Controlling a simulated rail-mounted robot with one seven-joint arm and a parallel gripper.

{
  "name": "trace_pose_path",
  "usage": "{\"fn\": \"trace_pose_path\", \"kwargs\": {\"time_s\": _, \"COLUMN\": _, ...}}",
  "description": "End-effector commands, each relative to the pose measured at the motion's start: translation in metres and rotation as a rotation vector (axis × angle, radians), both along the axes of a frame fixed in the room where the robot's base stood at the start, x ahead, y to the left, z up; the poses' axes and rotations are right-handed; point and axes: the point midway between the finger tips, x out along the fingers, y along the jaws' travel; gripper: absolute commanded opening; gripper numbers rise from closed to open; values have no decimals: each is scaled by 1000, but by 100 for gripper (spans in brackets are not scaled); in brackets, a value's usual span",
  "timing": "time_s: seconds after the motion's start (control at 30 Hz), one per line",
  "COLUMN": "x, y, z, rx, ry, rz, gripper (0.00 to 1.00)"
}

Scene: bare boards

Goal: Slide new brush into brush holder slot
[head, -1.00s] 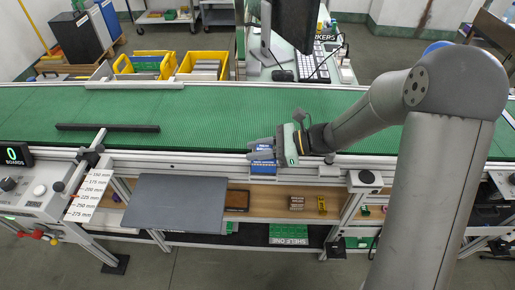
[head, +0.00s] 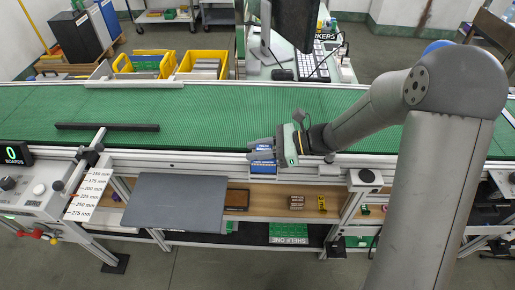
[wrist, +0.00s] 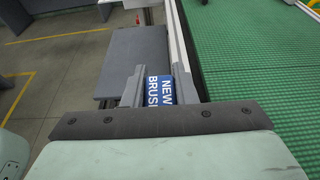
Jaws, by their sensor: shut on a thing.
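The new brush, a blue block with white lettering reading "NEW BRUSH" (wrist: 161,89), sits between the grey fingers of my gripper (wrist: 158,88) in the wrist view. In the head view my gripper (head: 264,153) is at the conveyor's near edge, shut on the blue brush (head: 263,166). The brush is partly covered by the fingers. A brush holder slot cannot be made out for certain; my gripper may hide it.
The green conveyor belt (head: 220,115) runs across, with a black bar (head: 107,127) lying on it. A grey plate (head: 176,202) is at the front, left of my gripper. A shelf below holds small items. A control panel (head: 35,200) stands at the left.

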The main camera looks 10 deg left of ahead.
Motion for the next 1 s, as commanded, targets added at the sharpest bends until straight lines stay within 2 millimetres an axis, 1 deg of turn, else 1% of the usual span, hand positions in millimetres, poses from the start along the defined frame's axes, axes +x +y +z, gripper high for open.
{"fn": "trace_pose_path", "kwargs": {"time_s": 1.0, "x": 0, "y": 0, "z": -27, "rx": 0, "ry": 1, "rz": 0, "gripper": 2}}
